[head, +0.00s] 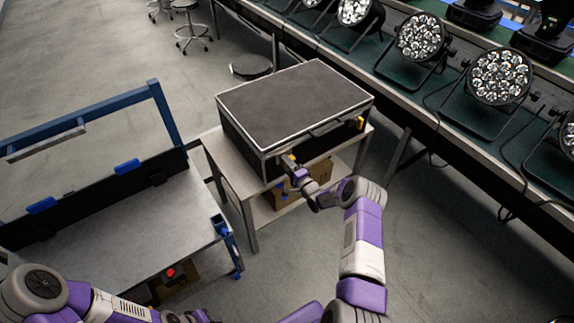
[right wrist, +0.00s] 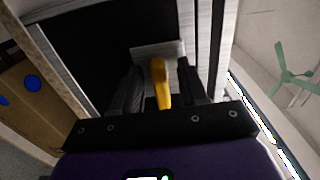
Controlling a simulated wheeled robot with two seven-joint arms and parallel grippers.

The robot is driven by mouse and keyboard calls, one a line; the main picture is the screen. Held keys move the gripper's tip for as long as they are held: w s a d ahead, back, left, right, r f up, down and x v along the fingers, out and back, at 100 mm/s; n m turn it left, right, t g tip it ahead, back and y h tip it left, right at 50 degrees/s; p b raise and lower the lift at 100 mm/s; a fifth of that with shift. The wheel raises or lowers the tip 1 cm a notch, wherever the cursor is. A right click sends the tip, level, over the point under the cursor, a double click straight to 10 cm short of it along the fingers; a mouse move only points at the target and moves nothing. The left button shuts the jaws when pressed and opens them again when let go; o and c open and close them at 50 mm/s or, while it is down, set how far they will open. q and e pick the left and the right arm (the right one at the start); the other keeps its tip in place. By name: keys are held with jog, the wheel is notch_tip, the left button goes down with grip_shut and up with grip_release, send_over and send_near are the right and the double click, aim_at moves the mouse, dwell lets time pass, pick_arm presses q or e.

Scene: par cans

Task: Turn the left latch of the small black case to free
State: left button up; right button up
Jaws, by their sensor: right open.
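The black case (head: 295,98) lies shut on a small side table, with pale metal edging around its lid. Its right latch (head: 360,123) is yellow and shows on the front face near the right corner. My right gripper (head: 290,164) is at the front face by the left corner, around the left latch. In the right wrist view the yellow left latch (right wrist: 160,82) stands between the two dark fingers of my open gripper (right wrist: 159,78), with a gap visible on both sides. A pale metal plate (right wrist: 157,49) sits behind the latch. My left gripper is out of view; only left arm links show.
The side table (head: 217,155) holds a cardboard box (head: 290,197) on its lower shelf. A blue-framed cart (head: 150,215) stands to the left. A long bench with several par cans (head: 500,77) runs along the right. Stools (head: 190,30) stand at the back.

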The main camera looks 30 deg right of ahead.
jog(key=s+p, duration=0.2)
jog(key=s, duration=0.5)
jog(key=shift+s+d, duration=0.25)
jog(key=s+a+f+n+g+y, duration=0.2)
jog(key=s+a+g+y, duration=0.15)
jog(key=a, duration=0.45)
jog(key=s+a+f+n+g+y, duration=0.1)
jog(key=s+a+n+g+y, duration=0.2)
jog(key=a, duration=0.5)
jog(key=s+a+f+n+g+y, duration=0.1)
jog(key=s+a+f+g+y, duration=0.15)
jog(key=s+a+g, duration=0.35)
jog(key=s+a+n+g+h, duration=0.2)
jog(key=s+a+n+h, duration=0.1)
jog(key=s, duration=0.6)
jog(key=s+a+r+n+g+h, duration=0.1)
jog(key=s+a+n+g+h, duration=0.2)
jog(key=s, duration=0.5)
jog(key=shift+s+a+n, duration=0.4)
jog(key=shift+a+n, duration=0.2)
jog(key=shift+n, duration=0.6)
